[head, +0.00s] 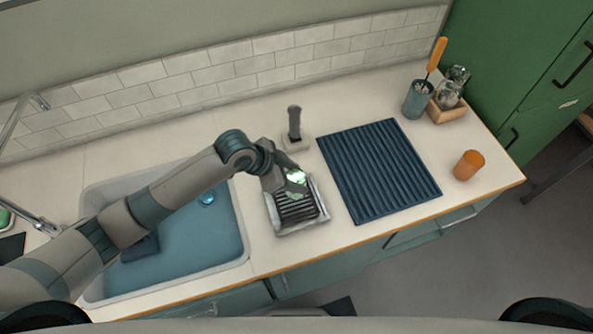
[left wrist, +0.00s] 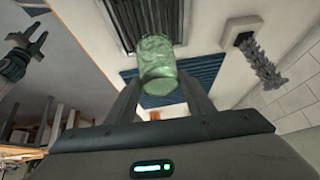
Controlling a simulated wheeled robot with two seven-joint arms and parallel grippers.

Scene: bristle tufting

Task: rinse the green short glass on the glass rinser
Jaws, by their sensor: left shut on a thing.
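The green short glass (head: 296,177) is translucent and held by my left gripper (head: 287,181) above the back part of the glass rinser. The left wrist view shows the glass (left wrist: 158,62) between the two fingers of my left gripper (left wrist: 157,88), which is shut on it. I cannot tell which way its mouth faces. The glass rinser (head: 322,211) is a light tray with a dark slatted grate; the grate also shows in the left wrist view (left wrist: 150,14). My right gripper (left wrist: 27,48) shows small at the left of the left wrist view, its fingers apart and empty.
A blue sink (head: 185,255) lies left of the rinser and a ribbed dark blue mat (head: 378,170) right. A dark upright brush (head: 294,122) stands behind the rinser. An orange cup (head: 468,166) stands near the counter's right edge, with a utensil pot (head: 418,100) and wooden box (head: 449,113) behind.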

